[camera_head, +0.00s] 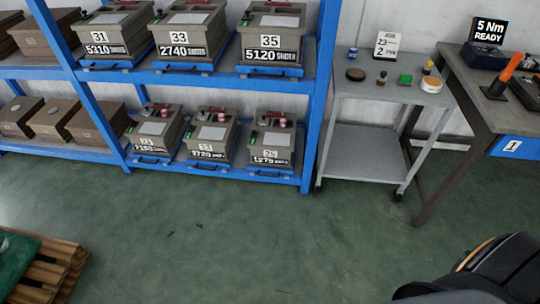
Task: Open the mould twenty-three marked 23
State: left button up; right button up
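The mould marked 23 appears to be the middle mould (206,150) of three on the lower blue shelf; its small label is blurred, so I cannot read it surely. It is a grey-brown box with a pale plate on top and a red and dark fitting at its back. It looks shut. Its lower line seems to read 3720. It stands between a left mould (150,141), whose label is blurred, and a right mould (266,148) that seems marked 25. Neither of my grippers shows in the head view.
Moulds marked 31 (118,24), 33 (186,24) and 35 (268,24) stand on the upper shelf. A grey cart (362,145) with small items and a job card (388,42) reading 23, 2 PIN is right of the rack. A pallet (62,266) lies front left. The green floor ahead is clear.

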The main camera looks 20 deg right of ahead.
aim_at(212, 143)
jog(key=i+z, duration=0.2)
jog(key=i, duration=0.7)
